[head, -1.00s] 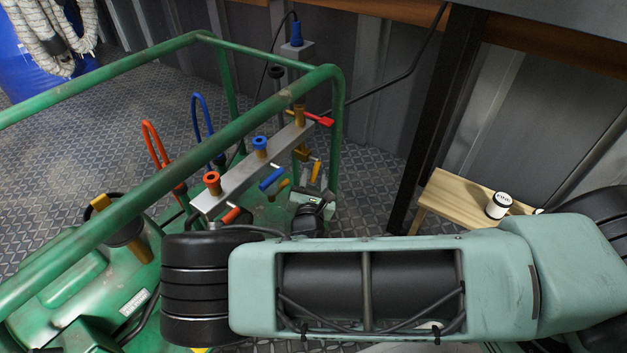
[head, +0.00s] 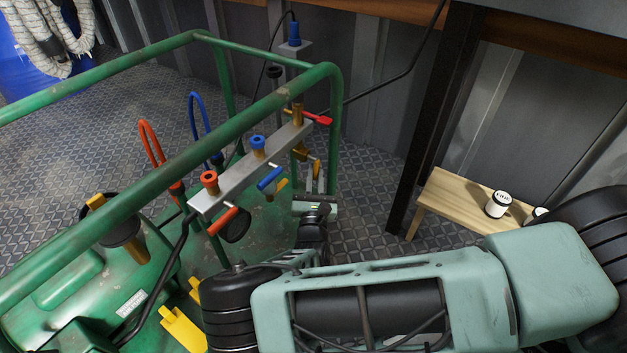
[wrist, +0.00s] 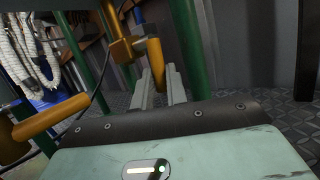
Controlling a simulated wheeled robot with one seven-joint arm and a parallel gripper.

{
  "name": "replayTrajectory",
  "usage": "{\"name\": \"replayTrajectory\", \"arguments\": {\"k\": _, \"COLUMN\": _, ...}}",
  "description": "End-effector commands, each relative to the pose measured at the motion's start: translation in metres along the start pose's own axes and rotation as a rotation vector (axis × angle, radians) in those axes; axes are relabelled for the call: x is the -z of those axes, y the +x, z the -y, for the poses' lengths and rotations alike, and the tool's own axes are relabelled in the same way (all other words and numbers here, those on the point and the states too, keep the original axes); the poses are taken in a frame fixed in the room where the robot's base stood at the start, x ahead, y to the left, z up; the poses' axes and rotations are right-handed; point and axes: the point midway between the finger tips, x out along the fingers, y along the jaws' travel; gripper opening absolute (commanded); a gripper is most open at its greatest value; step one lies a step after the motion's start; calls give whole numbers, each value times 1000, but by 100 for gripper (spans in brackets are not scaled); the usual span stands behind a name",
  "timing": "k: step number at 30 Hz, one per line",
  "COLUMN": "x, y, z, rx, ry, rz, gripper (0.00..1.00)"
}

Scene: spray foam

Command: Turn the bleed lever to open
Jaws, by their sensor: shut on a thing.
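A yellow lever (head: 317,167), which I take for the bleed lever, hangs from a brass fitting (head: 301,154) at the manifold's far end. In the wrist view the yellow lever (wrist: 156,62) points down from the brass fitting (wrist: 122,48), its lower end between my grey fingers. My gripper (head: 315,181) is shut on this lever; it also shows in the wrist view (wrist: 160,87). The exact finger contact is partly hidden. A red lever (head: 318,119) sits on the manifold above.
The grey manifold (head: 243,178) also carries an orange handle (head: 222,221) and a blue handle (head: 270,178). A green tube frame (head: 150,195) runs around it, close to my arm. A wooden bench (head: 450,198) with white cans (head: 499,204) stands to the right.

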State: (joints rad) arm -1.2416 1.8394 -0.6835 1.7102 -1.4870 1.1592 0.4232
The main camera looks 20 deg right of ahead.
Motion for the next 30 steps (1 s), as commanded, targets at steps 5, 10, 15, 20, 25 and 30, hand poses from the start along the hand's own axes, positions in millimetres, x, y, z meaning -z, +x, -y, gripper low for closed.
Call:
{"name": "replayTrajectory", "arguments": {"k": 5, "x": 5, "y": 2, "z": 4, "rx": -22, "ry": -48, "rz": 75, "gripper": 0}}
{"name": "replayTrajectory", "arguments": {"k": 10, "x": 6, "y": 4, "z": 5, "rx": -33, "ry": -74, "rz": 118, "gripper": 0}}
{"name": "replayTrajectory", "arguments": {"k": 15, "x": 5, "y": 4, "z": 5, "rx": -38, "ry": -84, "rz": 134, "gripper": 0}}
{"name": "replayTrajectory", "arguments": {"k": 20, "x": 5, "y": 5, "z": 5, "rx": -38, "ry": -85, "rz": 136, "gripper": 0}}
{"name": "replayTrajectory", "arguments": {"k": 25, "x": 5, "y": 5, "z": 5, "rx": -38, "ry": -85, "rz": 135, "gripper": 0}}
{"name": "replayTrajectory", "arguments": {"k": 30, "x": 5, "y": 5, "z": 5, "rx": -38, "ry": -84, "rz": 135, "gripper": 36}}
